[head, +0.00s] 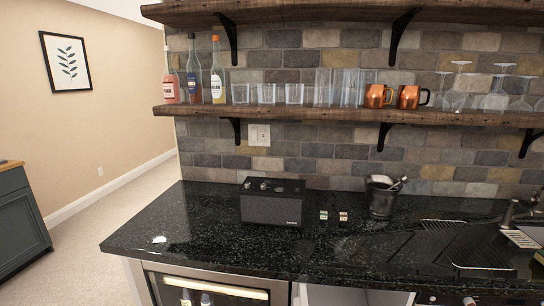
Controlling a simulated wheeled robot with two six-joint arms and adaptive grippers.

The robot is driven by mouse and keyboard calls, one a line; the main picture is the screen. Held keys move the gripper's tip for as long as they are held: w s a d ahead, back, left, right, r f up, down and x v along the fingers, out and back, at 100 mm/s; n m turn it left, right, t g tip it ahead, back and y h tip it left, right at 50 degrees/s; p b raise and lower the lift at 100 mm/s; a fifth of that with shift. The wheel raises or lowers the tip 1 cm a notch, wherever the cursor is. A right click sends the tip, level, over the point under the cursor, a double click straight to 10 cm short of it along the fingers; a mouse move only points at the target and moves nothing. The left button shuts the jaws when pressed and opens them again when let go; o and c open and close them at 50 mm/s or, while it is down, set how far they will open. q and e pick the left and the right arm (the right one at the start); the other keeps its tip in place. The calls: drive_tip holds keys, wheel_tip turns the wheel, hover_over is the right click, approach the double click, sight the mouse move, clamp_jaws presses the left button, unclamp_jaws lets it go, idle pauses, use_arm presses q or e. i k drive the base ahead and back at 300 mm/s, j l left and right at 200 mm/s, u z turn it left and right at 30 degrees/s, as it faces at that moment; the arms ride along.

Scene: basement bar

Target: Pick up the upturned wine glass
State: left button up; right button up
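Several clear upturned wine glasses (497,98) stand on the right part of the lower wooden shelf (300,115). Their bowls are down on the shelf and their feet are up. They are see-through and overlap, so single outlines are hard to separate, and I cannot tell which one the task means. Neither of my grippers shows in the head view.
Copper mugs (375,96), tumblers and bottles (217,83) share the shelf. Dark brackets (385,135) hold it up. Below, the black counter (170,230) carries a speaker (272,203), an ice bucket (382,197) and a drying rack (470,245). The counter's left end is mostly clear.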

sight(496, 101)
drive_tip(key=z, duration=1.45)
